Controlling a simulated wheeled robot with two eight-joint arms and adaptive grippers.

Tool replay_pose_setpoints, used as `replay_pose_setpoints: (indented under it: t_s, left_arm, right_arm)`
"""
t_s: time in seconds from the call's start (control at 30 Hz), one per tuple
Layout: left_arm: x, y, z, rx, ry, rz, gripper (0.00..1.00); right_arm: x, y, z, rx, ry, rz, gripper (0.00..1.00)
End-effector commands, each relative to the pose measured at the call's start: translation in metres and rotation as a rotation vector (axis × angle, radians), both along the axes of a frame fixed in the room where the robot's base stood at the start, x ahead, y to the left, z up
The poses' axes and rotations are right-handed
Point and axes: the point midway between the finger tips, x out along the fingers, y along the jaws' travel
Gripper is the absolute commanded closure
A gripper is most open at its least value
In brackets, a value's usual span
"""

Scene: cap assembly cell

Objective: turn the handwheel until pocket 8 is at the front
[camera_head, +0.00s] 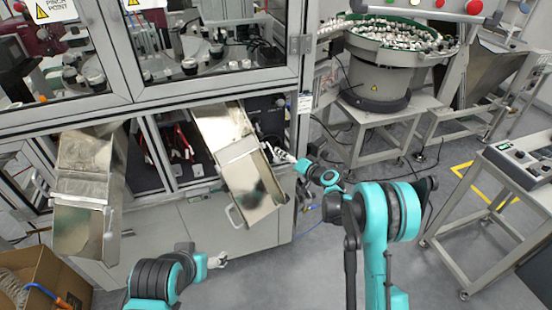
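Behind the machine's glass doors, a round dial (215,72) carries several small white jars with black caps. No pocket numbers can be read, so I cannot tell which pocket is at the front. I cannot make out the handwheel clearly; the dark opening (268,104) right of the right chute is partly hidden. My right gripper (279,153) reaches to the front of this opening, beside the right chute; its fingers are too small to tell open from shut. My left gripper (219,260) hangs low before the cabinet front, away from the machine; its finger state is unclear.
Two metal chutes, left (88,170) and right (238,165), stick out of the machine front. A bowl feeder (378,75) stands behind right. A control-panel table (515,165) is at the right and a cardboard box (42,275) at lower left. Grey floor lies between.

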Motion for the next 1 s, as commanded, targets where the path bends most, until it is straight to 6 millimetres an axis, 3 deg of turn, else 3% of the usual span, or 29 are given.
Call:
replay_pose_setpoints:
  t_s: [0.07,0.2,0.5,0.83,0.87,1.0]
  left_arm:
    - [0.0,0.0,-0.012,0.0,0.0,0.0,0.23]
    - [0.0,0.0,-0.021,-0.001,-0.001,-0.001,0.23]
    - [0.0,0.0,-0.033,0.0,-0.001,-0.001,0.23]
    - [0.0,0.0,-0.033,0.0,-0.001,-0.001,0.23]
    - [0.0,0.0,-0.033,-0.001,-0.001,-0.001,0.23]
    - [0.0,0.0,-0.033,-0.001,-0.001,-0.001,0.23]
  right_arm:
    - [0.0,0.0,-0.024,0.0,0.0,0.0,0.23]
    - [0.025,0.019,-0.03,0.0,0.001,0.003,0.23]
    - [0.056,0.039,-0.038,0.0,0.001,0.001,0.23]
    - [0.06,0.041,-0.037,0.0,0.0,0.0,0.23]
    - [0.06,0.041,-0.037,0.0,0.0,0.0,0.25]
    - [0.06,0.041,-0.037,0.0,0.0,0.0,0.62]
